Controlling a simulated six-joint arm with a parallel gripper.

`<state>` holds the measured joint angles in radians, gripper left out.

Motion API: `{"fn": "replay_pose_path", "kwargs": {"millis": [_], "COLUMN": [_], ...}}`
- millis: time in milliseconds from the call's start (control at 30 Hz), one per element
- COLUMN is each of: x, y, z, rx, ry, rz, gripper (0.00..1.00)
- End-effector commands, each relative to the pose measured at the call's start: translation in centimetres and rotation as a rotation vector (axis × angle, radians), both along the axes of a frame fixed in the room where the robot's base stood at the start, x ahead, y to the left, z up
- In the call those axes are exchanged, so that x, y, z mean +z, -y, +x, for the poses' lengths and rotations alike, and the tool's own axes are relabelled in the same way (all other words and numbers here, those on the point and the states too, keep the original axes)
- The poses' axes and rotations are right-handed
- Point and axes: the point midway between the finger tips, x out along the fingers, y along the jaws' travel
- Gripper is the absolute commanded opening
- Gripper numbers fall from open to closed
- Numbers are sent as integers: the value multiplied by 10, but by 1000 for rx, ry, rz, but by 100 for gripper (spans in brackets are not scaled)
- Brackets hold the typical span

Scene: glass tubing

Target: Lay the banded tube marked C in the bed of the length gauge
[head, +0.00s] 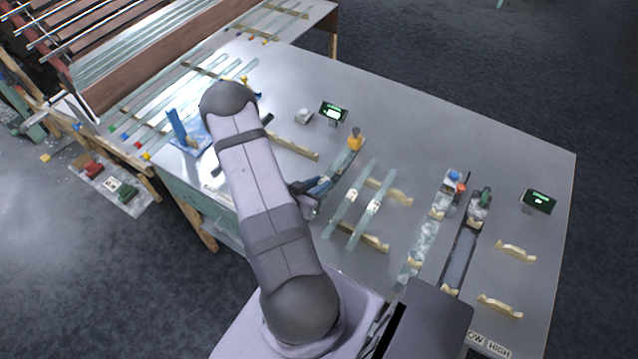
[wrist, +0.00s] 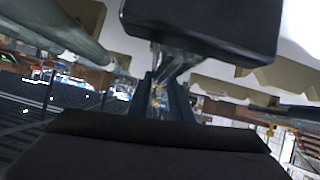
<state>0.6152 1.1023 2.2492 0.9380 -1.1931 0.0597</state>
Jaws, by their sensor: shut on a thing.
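My gripper (head: 306,189) is low over the table, partly behind my own arm in the head view. In the wrist view its dark jaws (wrist: 175,85) are shut on a clear glass tube (wrist: 163,92); no band or letter on it can be read. Right beside the gripper in the head view is a narrow bed with an orange end piece (head: 355,141); I cannot tell whether the held tube touches it. Two labelled glass tubes (head: 350,197) (head: 372,208) lie side by side across wooden rests; their letters are too small to read.
Two long channel fixtures (head: 418,258) (head: 459,260) stand to the right. Empty wooden rests (head: 516,251) (head: 500,306) lie near the right edge. Small displays (head: 333,111) (head: 538,201) stand on the table. A blue stand (head: 187,133) and colour-tipped rods are at left.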

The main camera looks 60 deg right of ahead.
Motion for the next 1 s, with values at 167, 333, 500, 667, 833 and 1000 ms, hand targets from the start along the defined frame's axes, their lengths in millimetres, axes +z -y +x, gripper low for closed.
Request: {"fn": "replay_pose_path", "kwargs": {"millis": [167,333,500,667,833,1000], "x": [-2,-2,-2,1,13,21], "y": [0,0,0,0,0,-23], "z": [0,0,0,0,0,4], "rx": [0,0,0,0,0,6], "ry": [0,0,0,0,0,1], "rz": [-1,0,0,0,0,0], "gripper": [0,38,38,38,38,38]}}
